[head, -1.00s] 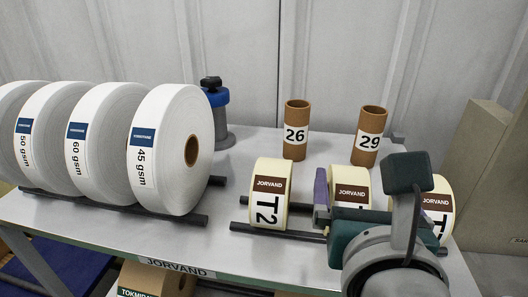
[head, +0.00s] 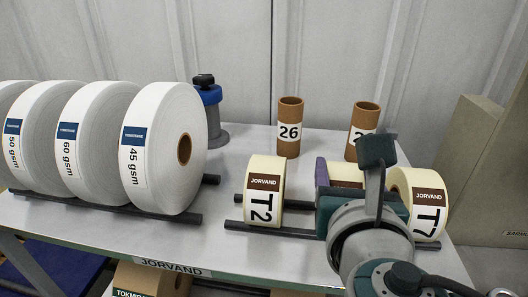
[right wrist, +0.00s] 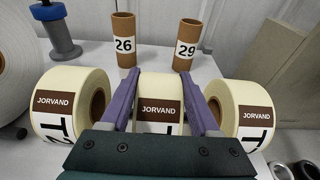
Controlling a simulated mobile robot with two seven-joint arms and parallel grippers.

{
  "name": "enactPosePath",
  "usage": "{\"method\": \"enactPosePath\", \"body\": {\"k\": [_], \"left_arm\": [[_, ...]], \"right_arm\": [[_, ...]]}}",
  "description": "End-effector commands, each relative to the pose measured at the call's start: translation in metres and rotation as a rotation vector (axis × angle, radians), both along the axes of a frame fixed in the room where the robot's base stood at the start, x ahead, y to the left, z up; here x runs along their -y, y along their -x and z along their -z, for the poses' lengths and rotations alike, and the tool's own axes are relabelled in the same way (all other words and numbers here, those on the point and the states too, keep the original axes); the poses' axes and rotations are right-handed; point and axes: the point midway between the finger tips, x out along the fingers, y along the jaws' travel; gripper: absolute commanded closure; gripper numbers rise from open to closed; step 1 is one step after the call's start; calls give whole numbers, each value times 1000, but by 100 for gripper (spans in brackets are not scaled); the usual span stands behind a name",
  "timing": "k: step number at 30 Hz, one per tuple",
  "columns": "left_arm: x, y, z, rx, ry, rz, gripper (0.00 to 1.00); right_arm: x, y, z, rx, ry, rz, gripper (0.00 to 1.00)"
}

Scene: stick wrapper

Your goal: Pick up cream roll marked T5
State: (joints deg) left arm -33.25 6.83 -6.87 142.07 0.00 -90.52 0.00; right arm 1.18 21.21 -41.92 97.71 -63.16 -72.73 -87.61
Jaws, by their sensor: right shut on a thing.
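A cream roll (head: 346,171) with a brown JORVAND label is the middle one of three. In the right wrist view, the same roll (right wrist: 160,90) shows only a "T" below the label; its number is hidden by my gripper. My right gripper (right wrist: 161,82) is shut on this roll, with one purple finger on each side. In the head view, my right gripper (head: 347,188) covers most of the roll's front. I cannot tell whether the roll is clear of its bars. My left gripper is not in view.
Cream rolls T2 (head: 263,193) and T7 (head: 427,204) stand close on either side. Dark bars (head: 240,228) run under the rolls. Brown tubes 26 (head: 289,128) and 29 (right wrist: 187,46) stand behind. Large white rolls (head: 165,150) fill the left of the table.

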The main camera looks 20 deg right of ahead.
Motion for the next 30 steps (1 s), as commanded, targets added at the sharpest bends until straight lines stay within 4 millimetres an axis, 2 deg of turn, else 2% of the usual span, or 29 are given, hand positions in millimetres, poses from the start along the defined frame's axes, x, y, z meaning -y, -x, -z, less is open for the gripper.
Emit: {"method": "enactPosePath", "body": {"k": [1, 11, 23, 26, 30], "left_arm": [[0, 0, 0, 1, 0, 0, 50], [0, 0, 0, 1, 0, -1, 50], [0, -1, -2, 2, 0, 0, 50], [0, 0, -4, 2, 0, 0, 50], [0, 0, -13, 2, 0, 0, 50]], "right_arm": [[0, 0, 0, 0, 0, 0, 64], [0, 0, 0, 0, 0, 0, 100], [0, 0, -4, 3, -1, 0, 100], [0, 0, -11, 3, -1, 0, 100], [0, 0, -35, 6, -1, 0, 100]]}}
